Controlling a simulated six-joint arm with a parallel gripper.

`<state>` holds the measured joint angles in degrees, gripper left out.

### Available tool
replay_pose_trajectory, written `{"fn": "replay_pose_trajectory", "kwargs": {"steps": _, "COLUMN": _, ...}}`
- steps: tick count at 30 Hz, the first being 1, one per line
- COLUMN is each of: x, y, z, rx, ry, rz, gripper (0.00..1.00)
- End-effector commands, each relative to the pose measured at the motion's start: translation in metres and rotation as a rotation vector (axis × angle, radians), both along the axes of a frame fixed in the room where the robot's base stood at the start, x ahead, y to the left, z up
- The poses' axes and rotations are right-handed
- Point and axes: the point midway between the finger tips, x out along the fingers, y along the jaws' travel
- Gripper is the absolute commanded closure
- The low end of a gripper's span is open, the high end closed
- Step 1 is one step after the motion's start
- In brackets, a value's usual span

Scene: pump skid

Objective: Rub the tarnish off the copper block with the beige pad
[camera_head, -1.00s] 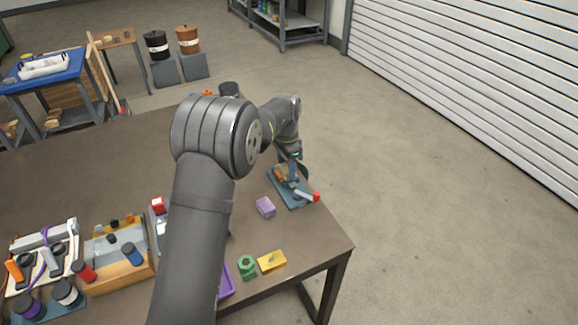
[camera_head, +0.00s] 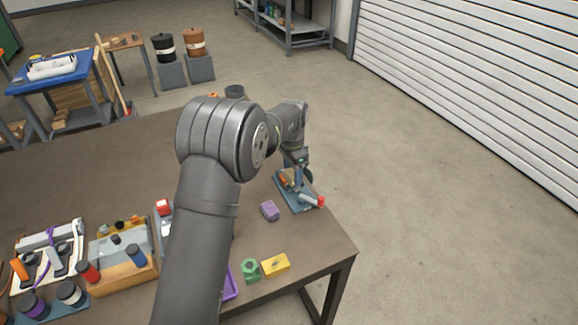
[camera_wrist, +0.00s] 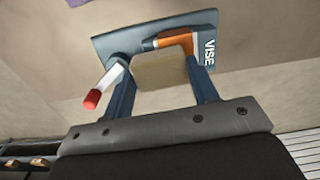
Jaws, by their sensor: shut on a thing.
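The copper block (camera_wrist: 178,44) is orange-brown and clamped in the blue-grey vise (camera_wrist: 110,44), marked VISE, in the wrist view. In the head view, the vise (camera_head: 292,203) sits near the table's right edge, with the copper block (camera_head: 286,179) partly hidden. My gripper (camera_wrist: 160,82) is shut on the beige pad (camera_wrist: 160,72), which lies between its two fingers. The pad appears close against the copper block; I cannot tell whether they touch. Tarnish on the hidden side cannot be seen. In the head view, my gripper (camera_head: 299,178) is over the vise.
The vise's pale handle with a red end (camera_wrist: 92,98) sticks out beside my left finger. A purple block (camera_head: 270,211), a yellow block (camera_head: 276,264) and a green nut-shaped piece (camera_head: 249,269) lie nearer on the table. Racks and tools crowd the left front.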

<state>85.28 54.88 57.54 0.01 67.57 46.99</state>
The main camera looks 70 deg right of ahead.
Motion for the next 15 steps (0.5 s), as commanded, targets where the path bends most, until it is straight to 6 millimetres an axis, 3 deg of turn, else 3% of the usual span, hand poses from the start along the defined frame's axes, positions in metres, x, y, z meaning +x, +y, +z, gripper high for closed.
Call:
{"fn": "replay_pose_trajectory", "kwargs": {"steps": 3, "x": -0.004, "y": 0.004, "z": 0.002, "rx": 0.002, "ry": 0.001, "rz": 0.001, "gripper": 0.68}}
{"fn": "replay_pose_trajectory", "kwargs": {"steps": 6, "x": -0.003, "y": 0.003, "z": 0.026, "rx": -0.003, "ry": 0.0, "rz": 0.001, "gripper": 0.68}}
{"fn": "replay_pose_trajectory", "kwargs": {"steps": 15, "x": -0.003, "y": 0.003, "z": 0.05, "rx": -0.001, "ry": 0.0, "rz": 0.001, "gripper": 0.68}}
